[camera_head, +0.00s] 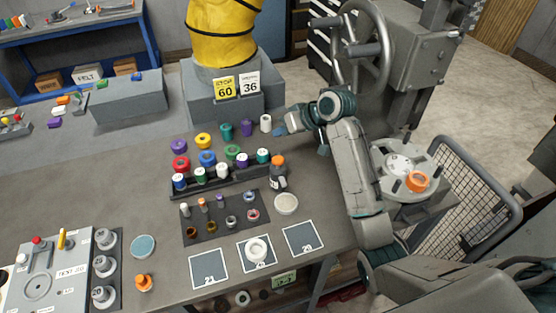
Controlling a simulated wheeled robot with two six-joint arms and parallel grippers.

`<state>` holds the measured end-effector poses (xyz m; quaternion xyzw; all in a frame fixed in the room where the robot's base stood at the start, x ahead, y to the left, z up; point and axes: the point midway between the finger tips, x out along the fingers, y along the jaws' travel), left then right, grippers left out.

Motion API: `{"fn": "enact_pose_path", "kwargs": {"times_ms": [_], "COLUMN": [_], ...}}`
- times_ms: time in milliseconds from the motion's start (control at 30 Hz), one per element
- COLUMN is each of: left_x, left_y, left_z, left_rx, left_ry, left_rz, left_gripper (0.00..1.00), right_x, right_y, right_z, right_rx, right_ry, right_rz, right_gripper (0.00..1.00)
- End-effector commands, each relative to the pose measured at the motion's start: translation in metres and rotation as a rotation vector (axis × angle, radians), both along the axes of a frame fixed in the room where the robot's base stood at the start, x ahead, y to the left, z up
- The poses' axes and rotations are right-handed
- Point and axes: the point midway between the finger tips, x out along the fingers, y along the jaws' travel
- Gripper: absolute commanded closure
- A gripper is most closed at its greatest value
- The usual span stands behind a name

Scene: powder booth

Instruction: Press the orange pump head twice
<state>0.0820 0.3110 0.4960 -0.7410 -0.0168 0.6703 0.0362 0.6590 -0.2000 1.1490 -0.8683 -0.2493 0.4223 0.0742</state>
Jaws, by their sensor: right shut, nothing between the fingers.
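A small dark bottle (278,181) with an orange top (278,160) stands upright on the grey bench, right of the rack of capped vials. Another small orange piece with a knob-like top (144,282) stands at the front left of the bench. I cannot tell from their shapes which one is the pump head. My right gripper (280,131) is shut and empty. It is at the far right of the bench, beyond the dark bottle in the picture and apart from its orange top. My left gripper is out of view.
A dark rack (222,187) of capped vials and several coloured rings fill the middle of the bench. Numbered square pads (209,269) lie in front. A yellow-wrapped column (222,30) stands behind, and a handwheel machine (360,48) is at the right. The left middle of the bench is clear.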

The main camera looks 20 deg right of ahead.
Motion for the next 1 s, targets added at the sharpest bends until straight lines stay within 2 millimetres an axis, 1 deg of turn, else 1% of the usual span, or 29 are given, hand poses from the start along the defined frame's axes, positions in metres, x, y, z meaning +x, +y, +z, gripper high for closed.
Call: {"fn": "enact_pose_path", "kwargs": {"times_ms": [300,600,800,1000], "left_x": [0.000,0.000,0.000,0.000], "left_y": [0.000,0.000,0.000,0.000], "left_z": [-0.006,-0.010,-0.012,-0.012], "left_rx": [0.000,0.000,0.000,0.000], "left_ry": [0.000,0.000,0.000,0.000], "left_rz": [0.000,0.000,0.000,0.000], "left_gripper": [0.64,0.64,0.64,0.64], "right_x": [0.000,-0.001,-0.001,-0.001], "right_y": [0.000,0.000,0.000,0.000], "right_z": [0.007,0.012,0.015,0.015], "right_rx": [-0.294,-0.538,-0.637,-0.666], "right_ry": [-0.281,-0.514,-0.605,-0.633], "right_rz": [0.393,0.719,0.851,0.890], "right_gripper": [1.00,1.00,1.00,1.00]}}
